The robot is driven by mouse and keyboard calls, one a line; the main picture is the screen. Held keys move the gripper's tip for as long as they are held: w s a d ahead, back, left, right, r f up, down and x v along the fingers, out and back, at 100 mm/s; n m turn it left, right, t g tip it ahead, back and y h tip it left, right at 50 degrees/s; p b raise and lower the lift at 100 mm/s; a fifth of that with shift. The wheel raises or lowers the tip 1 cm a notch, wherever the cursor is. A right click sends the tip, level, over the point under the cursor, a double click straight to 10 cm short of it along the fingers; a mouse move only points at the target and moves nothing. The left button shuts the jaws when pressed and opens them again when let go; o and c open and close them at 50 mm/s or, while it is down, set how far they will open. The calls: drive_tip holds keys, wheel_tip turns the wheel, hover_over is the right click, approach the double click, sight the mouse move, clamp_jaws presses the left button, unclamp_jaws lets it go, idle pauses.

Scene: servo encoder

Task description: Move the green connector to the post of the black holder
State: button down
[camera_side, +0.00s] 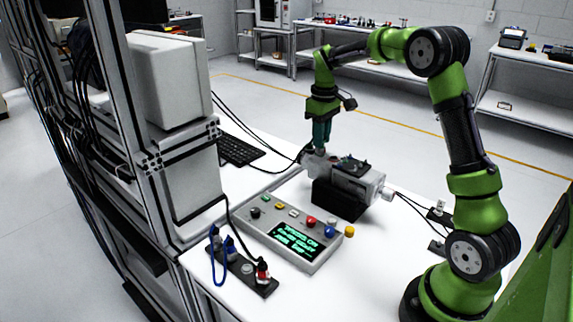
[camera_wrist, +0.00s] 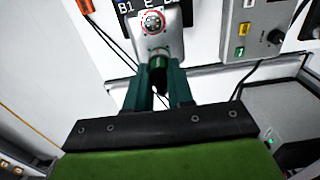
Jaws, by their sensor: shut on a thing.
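My gripper (camera_wrist: 160,76) is shut on the green connector (camera_wrist: 158,62), which sits between the two teal fingertips in the wrist view. The connector's front end meets the grey housing of the servo unit (camera_wrist: 173,42); I cannot tell whether it is fully seated. In the side view my gripper (camera_side: 320,146) points down at the left end of the servo unit (camera_side: 352,181), and the connector is too small to make out. A black holder (camera_side: 262,286) at the table's front left carries a blue-cabled plug and a red connector. Another black holder (camera_side: 437,216) stands at the right.
A grey control box (camera_side: 318,262) with coloured buttons and a green-lettered display lies in front of the servo unit. The unit rests on a black block (camera_side: 338,203). Cables run from both its ends. A keyboard (camera_side: 238,152) lies behind left, beside the rack.

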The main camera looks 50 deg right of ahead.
drive_tip(key=shift+r, duration=0.2)
drive_tip(key=shift+r, duration=2.65)
drive_tip(key=a+f+n, duration=0.2)
drive_tip(key=a, duration=1.1)
drive_tip(key=a+f+n, duration=0.2)
drive_tip(key=a, duration=1.1)
drive_tip(key=s+a+f+m, duration=0.2)
drive_tip(key=s+a+f, duration=0.1)
drive_tip(key=s+a, duration=0.4)
drive_tip(key=shift+w+a+f+m, duration=0.25)
drive_tip(key=shift+f+m, duration=0.1)
drive_tip(key=shift+f, duration=1.15)
drive_tip(key=shift+w+a+f+m, duration=0.25)
drive_tip(key=shift+f+m, duration=0.05)
drive_tip(key=shift+f, duration=1.15)
drive_tip(key=shift+w+a+f+m, duration=0.25)
drive_tip(key=shift+f+m, duration=0.1)
drive_tip(key=shift+f, duration=1.15)
drive_tip(key=shift+f, duration=0.5)
